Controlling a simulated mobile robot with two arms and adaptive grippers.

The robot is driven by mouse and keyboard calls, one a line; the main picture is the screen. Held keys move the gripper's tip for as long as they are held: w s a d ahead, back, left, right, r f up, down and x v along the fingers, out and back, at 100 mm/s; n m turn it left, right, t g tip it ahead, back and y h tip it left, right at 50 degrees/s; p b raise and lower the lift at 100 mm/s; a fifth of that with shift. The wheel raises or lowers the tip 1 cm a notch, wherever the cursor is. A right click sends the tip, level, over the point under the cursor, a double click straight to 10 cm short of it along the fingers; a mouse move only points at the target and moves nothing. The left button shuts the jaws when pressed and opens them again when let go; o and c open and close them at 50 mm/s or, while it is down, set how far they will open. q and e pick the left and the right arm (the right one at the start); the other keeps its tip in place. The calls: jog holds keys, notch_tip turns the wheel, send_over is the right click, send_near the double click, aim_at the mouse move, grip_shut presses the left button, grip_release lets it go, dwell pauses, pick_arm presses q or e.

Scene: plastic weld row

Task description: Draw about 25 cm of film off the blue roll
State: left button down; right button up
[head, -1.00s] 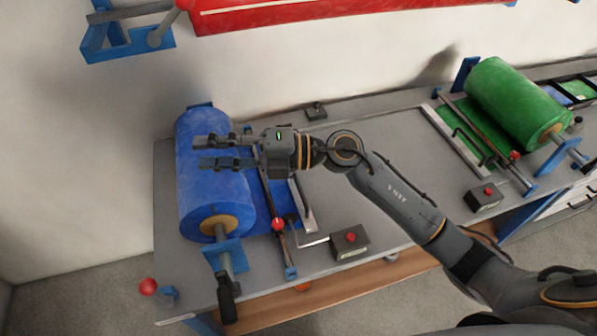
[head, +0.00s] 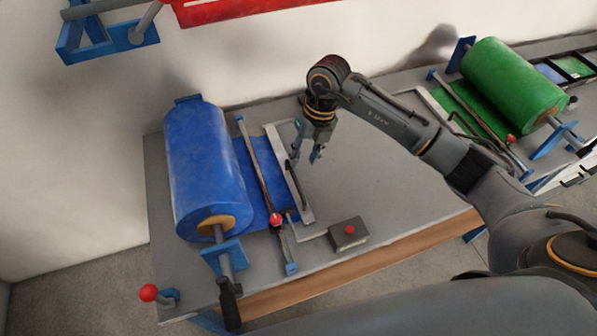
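The blue roll (head: 205,165) lies on its spindle at the left of the grey table. A flat strip of blue film (head: 248,170) runs from it to the right, under a thin bar with a red knob (head: 276,219). The strip ends near a pale metal bar with a black handle (head: 297,185). My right gripper (head: 306,157) points down above the table near the top of that handle. Its two fingers are apart and nothing shows between them. Whether it touches the handle or film cannot be told. My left gripper is out of view.
A black box with a red button (head: 349,232) stands right of the pale bar. A green roll (head: 513,83) with its own bar is at the right. The table (head: 385,165) between them is mostly clear. A red roll (head: 240,10) is mounted above.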

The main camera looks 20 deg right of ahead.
aim_at(297, 181)
jog(key=f, duration=0.2)
jog(key=a+f+p, duration=0.1)
jog(key=f, duration=0.4)
jog(key=shift+a+f, duration=0.3)
jog(key=shift+f, duration=0.1)
jog(key=shift+c, duration=0.4)
grip_shut()
